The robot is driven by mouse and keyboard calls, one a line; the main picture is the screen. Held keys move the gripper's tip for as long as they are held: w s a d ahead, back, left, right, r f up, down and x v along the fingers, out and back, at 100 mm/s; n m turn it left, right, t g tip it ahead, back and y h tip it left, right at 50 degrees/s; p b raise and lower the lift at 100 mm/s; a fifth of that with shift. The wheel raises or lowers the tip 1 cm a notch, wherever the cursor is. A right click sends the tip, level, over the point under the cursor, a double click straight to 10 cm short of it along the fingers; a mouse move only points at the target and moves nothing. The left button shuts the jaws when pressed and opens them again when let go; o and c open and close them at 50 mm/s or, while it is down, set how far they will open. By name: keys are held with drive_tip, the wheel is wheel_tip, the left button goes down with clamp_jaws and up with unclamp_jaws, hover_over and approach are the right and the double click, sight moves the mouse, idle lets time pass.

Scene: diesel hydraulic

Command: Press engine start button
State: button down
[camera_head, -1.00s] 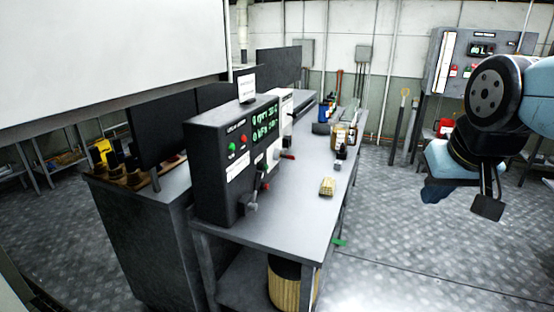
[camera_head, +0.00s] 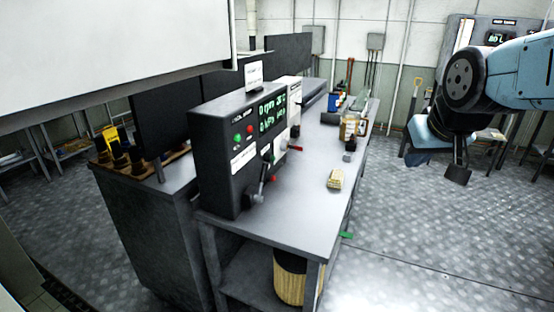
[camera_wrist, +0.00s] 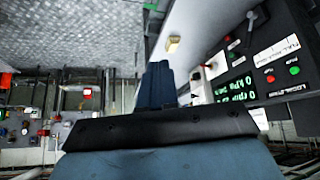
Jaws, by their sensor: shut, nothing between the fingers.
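A dark control box (camera_head: 222,180) stands on the near end of the grey bench, with green digits on its face. A green button (camera_head: 237,138) and a red button (camera_head: 250,127) sit on its left part; their labels are too small to read. In the wrist view the box appears turned over at the right, with the green button (camera_wrist: 294,70) and the red button (camera_wrist: 270,78). My gripper (camera_head: 457,176) is shut and empty, in the air right of the bench, well apart from the box. In the wrist view my gripper (camera_wrist: 158,80) points up the picture.
The bench (camera_head: 300,215) holds a lever (camera_head: 262,190) at the box's front, a small yellowish block (camera_head: 335,179) and several bottles farther back. A white panel (camera_head: 110,50) hangs at upper left. The patterned floor right of the bench is open. A wall cabinet (camera_head: 465,50) stands behind my arm.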

sight(273, 158)
drive_tip(key=w+a+f+n+t, duration=0.2)
drive_tip(key=w+f, duration=0.1)
drive_tip(key=w, duration=0.6)
drive_tip(key=w+a+f+n+t+y, duration=0.1)
drive_tip(key=w+a+f+t, duration=0.1)
drive_tip(key=w, duration=0.7)
drive_tip(key=w+a+f+n+t, duration=0.2)
drive_tip(key=w+f, duration=0.1)
drive_tip(key=w, duration=0.6)
drive_tip(key=w+a+f+n+t+y, duration=0.2)
drive_tip(key=w+a+f+n+y, duration=0.1)
drive_tip(key=a+f, duration=0.3)
drive_tip(key=w+a+f+n+t+y, duration=0.2)
drive_tip(key=w+a+f+n+y, duration=0.1)
drive_tip(key=f, duration=0.7)
drive_tip(key=w+a+n, duration=0.1)
drive_tip(key=a+n, duration=0.1)
drive_tip(key=a, duration=0.1)
drive_tip(key=shift+w+a+f+n, duration=0.25)
drive_tip(key=shift+w+a+n, duration=0.05)
drive_tip(key=shift+w+a, duration=0.1)
drive_tip(key=w+a, duration=0.3)
drive_tip(key=a, duration=0.5)
drive_tip(key=shift+w+a, duration=0.1)
drive_tip(key=shift+a, duration=0.15)
drive_tip(key=shift+w+a+r, duration=0.1)
drive_tip(key=shift+a, duration=0.15)
